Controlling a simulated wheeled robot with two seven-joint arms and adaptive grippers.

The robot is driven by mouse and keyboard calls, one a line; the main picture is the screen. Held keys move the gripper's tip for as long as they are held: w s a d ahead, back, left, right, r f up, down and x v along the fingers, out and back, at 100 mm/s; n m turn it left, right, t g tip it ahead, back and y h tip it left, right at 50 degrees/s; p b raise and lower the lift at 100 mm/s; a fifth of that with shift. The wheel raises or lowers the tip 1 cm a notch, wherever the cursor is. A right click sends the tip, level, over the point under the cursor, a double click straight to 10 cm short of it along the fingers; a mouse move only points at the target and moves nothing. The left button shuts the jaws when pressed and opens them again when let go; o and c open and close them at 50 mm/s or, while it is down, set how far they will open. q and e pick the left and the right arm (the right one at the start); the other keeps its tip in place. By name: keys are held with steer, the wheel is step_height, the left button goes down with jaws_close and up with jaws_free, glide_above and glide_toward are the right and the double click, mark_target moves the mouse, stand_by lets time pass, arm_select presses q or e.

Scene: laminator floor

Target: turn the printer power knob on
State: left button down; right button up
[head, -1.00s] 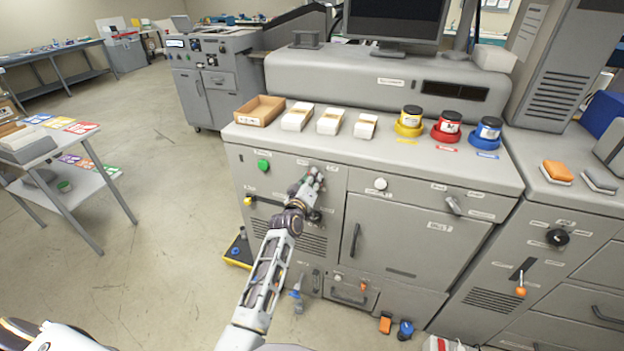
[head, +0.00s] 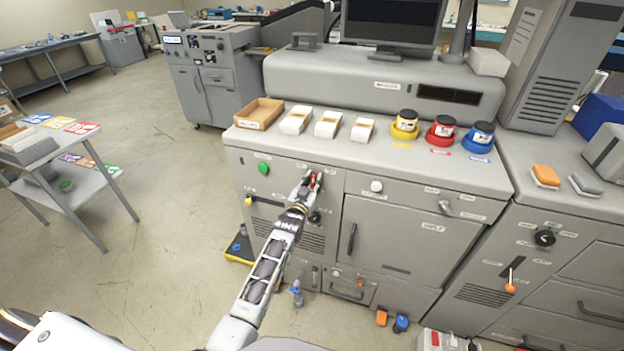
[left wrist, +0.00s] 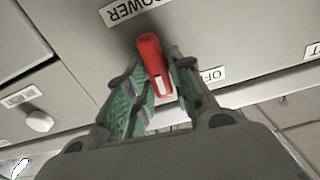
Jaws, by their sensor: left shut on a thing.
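The printer power knob is a red lever-like handle (left wrist: 154,62) on the grey front panel. In the left wrist view it stands between my green-padded fingers, below a POWER label (left wrist: 128,8) and left of an OFF label (left wrist: 212,75). My left gripper (left wrist: 160,95) is shut on it. In the head view my left gripper (head: 313,182) is at the upper front of the grey printer cabinet (head: 400,222), and only a little red of the knob shows past the fingers. My right gripper is not in view.
A dark round knob (head: 315,217) sits just below the gripper. A green button (head: 263,168) is to the left, and a white knob (head: 376,186) to the right. Boxes and yellow, red and blue ink pots stand on the cabinet top. A rack (head: 85,190) is at far left.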

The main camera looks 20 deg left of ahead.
arm_select(q)
steer(key=m, duration=0.4)
steer(key=shift+d+f+m, duration=0.1)
steer(key=shift+d+m, duration=0.15)
steer(key=shift+m, duration=0.05)
steer(key=shift+d+f+m, duration=0.1)
steer(key=shift+d+m, duration=0.05)
steer(key=shift+m, duration=1.75)
steer(key=c, duration=1.4)
jaws_free()
steer(key=shift+o, duration=0.2)
steer(key=shift+s, duration=0.2)
steer(key=s, duration=1.1)
steer(key=shift+s+a, duration=0.2)
steer(key=shift+s, duration=0.15)
